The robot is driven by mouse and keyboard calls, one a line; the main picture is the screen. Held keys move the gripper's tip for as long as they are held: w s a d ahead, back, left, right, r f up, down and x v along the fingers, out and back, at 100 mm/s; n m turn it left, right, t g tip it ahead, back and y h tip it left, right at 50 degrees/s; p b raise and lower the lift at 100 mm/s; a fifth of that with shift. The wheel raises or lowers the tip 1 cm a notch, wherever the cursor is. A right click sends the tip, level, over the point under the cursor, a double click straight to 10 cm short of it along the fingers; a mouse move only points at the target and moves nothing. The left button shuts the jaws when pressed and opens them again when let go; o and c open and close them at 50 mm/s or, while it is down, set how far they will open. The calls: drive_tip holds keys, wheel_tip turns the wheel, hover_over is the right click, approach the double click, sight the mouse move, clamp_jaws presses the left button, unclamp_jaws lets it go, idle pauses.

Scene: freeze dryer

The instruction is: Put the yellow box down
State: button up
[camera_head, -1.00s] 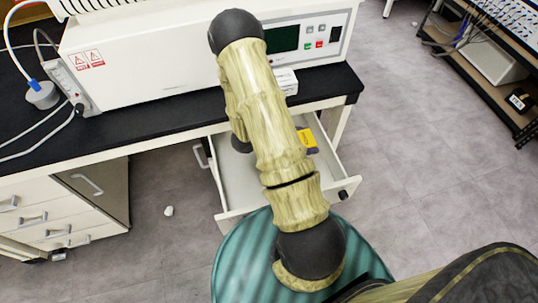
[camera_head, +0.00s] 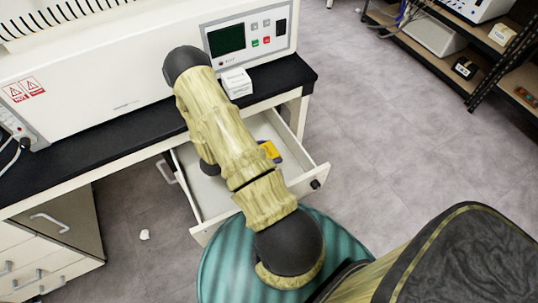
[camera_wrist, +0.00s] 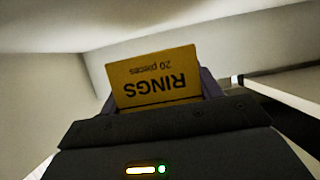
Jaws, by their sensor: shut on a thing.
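In the head view the yellow box (camera_head: 270,150) shows as a small patch beside my arm, over the open drawer (camera_head: 215,215). My arm hides most of the gripper there. I cannot tell whether the box touches the drawer floor.
The drawer is pulled out under a black-topped bench (camera_head: 125,150) carrying a large white machine (camera_head: 110,90). A small white box (camera_head: 237,83) sits on the bench edge. A teal round surface (camera_head: 225,270) lies in front of the drawer. Shelves (camera_head: 470,85) stand at right.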

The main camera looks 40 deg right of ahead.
drive_tip(key=shift+f, duration=0.85)
drive_tip(key=shift+f, duration=0.35)
drive_tip(key=shift+s+f+b, duration=0.1)
drive_tip(key=shift+b, duration=0.2)
